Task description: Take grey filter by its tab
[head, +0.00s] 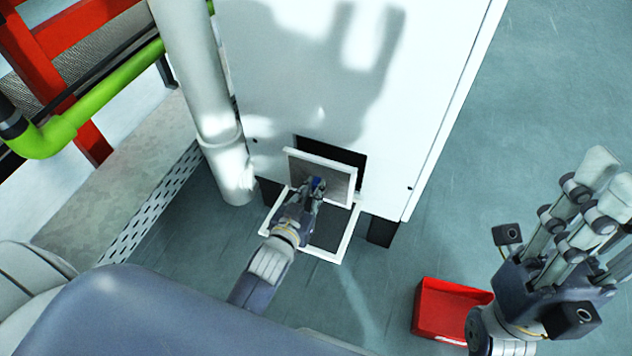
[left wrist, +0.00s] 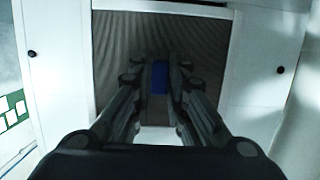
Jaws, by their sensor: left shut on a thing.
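The grey filter (head: 337,181) is a flat mesh panel in a pale frame, tilted in front of the dark slot of the white cabinet. Its mesh (left wrist: 125,45) fills the middle of the left wrist view.
The white cabinet (head: 430,110) has a dark slot (head: 350,156) behind the filter. A pale frame (head: 345,243) lies below the filter. A red bin (head: 440,310) is on the floor. A thick pipe (head: 195,75) stands left. The floor right of the cabinet is clear.

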